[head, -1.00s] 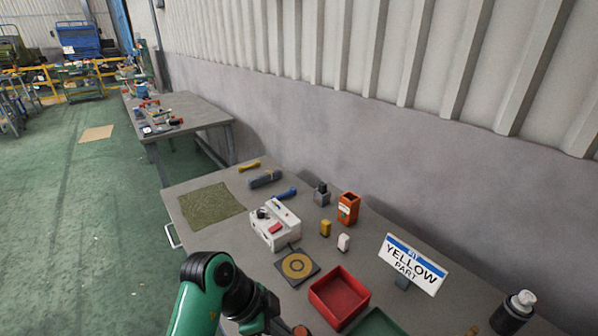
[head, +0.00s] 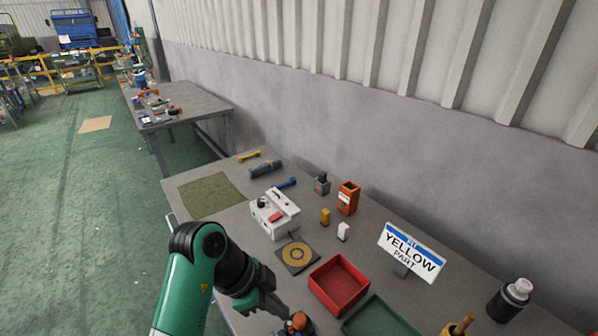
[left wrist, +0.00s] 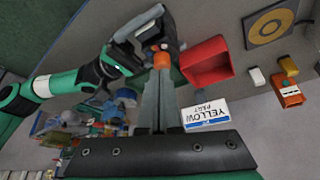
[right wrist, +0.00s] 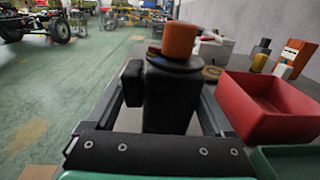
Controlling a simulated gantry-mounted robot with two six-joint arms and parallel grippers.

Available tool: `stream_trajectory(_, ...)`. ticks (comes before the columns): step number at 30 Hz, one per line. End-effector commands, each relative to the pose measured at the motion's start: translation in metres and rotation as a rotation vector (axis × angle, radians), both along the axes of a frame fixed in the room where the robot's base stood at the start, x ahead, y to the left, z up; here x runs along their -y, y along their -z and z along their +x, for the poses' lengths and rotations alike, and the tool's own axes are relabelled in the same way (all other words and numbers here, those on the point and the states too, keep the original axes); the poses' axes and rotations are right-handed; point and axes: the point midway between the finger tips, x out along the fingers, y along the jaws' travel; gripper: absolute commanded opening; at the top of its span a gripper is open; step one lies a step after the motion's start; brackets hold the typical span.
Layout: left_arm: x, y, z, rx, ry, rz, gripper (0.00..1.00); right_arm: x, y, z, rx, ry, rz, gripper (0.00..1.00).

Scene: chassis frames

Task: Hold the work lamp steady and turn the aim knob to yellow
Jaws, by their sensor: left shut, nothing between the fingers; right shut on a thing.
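The work lamp (right wrist: 172,95) is a dark upright body with an orange knob (right wrist: 180,38) on top. My right gripper (right wrist: 168,108) is shut around its body. In the head view only the lamp's top with the orange knob (head: 299,321) shows at the bottom edge. My left gripper (head: 283,311) is shut and empty, its tips close beside the knob. In the left wrist view the left fingertips (left wrist: 161,76) are together just below the orange knob (left wrist: 162,58); I cannot tell whether they touch it. A sign (head: 411,254) reads "FIT YELLOW PART". No yellow mark on the lamp is discernible.
A red tray (head: 338,284) and a green tray (head: 380,318) lie right of the lamp. A white box (head: 274,216), a ringed plate (head: 297,255), yellow (head: 325,217) and white (head: 343,231) blocks, and an orange holder (head: 348,198) stand beyond. A dark can (head: 510,300) stands far right.

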Motion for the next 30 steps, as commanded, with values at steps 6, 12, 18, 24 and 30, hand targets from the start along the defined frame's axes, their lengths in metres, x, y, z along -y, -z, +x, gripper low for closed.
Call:
stream_trajectory(6, 0.001, -0.021, 0.0, -0.001, -0.001, 0.001, 0.0, 0.0, -0.001, 0.0, 0.001, 0.001, 0.001, 0.09)
stream_trajectory(12, 0.001, -0.022, 0.0, -0.001, -0.001, 0.001, 0.0, 0.0, -0.001, 0.0, 0.001, 0.001, 0.001, 0.09)
stream_trajectory(18, -0.001, -0.032, 0.007, 0.002, -0.001, 0.001, 0.0, 0.0, -0.001, 0.0, 0.001, 0.001, 0.001, 0.09)
stream_trajectory(24, -0.001, -0.028, 0.007, -0.001, -0.001, 0.001, 0.0, 0.0, -0.001, 0.0, 0.001, 0.001, 0.001, 0.09)
stream_trajectory(30, -0.002, -0.004, 0.006, -0.003, -0.002, 0.002, 0.0, 0.0, -0.001, 0.0, 0.001, 0.001, 0.001, 0.09)
